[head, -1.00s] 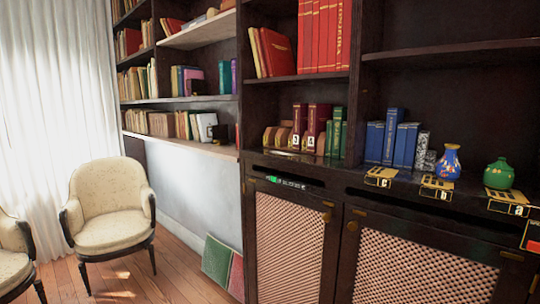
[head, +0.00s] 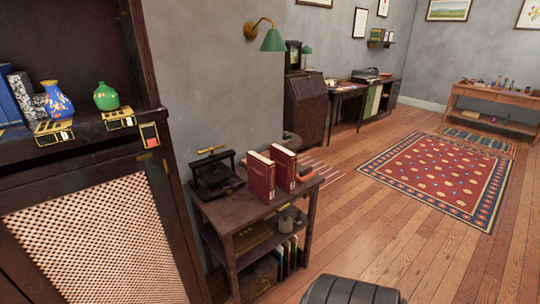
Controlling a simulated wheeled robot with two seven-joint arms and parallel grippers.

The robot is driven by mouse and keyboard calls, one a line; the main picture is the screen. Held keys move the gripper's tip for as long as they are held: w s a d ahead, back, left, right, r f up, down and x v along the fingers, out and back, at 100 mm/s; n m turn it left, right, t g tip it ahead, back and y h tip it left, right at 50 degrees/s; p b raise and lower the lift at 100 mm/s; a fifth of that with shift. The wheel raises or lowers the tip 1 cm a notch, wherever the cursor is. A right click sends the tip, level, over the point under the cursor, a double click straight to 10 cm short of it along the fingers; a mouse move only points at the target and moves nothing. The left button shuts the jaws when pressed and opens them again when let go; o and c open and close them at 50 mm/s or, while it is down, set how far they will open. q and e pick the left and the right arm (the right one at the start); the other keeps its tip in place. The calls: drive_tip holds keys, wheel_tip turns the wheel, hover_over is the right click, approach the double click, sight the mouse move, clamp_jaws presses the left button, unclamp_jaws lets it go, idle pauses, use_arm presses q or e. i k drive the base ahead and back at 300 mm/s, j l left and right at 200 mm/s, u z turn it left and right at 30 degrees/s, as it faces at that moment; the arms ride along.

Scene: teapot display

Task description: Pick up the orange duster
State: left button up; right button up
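I cannot clearly make out an orange duster in the head view. Neither of my grippers is in view.
A black press-like device (head: 215,176) stands on the side table's left. The dark cabinet (head: 85,165) at left carries a blue vase (head: 56,100) and a green vase (head: 106,96). A patterned red rug (head: 440,175) lies on the open wooden floor at right.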

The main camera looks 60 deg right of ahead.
sight(305, 174)
drive_tip(key=z, duration=2.25)
drive_tip(key=i+l+u, duration=0.1)
drive_tip(key=u, duration=0.25)
drive_tip(key=i+l+u, duration=0.25)
drive_tip(key=u, duration=0.15)
drive_tip(key=i+l+u, duration=0.2)
drive_tip(key=u, duration=0.15)
drive_tip(key=i+l, duration=0.05)
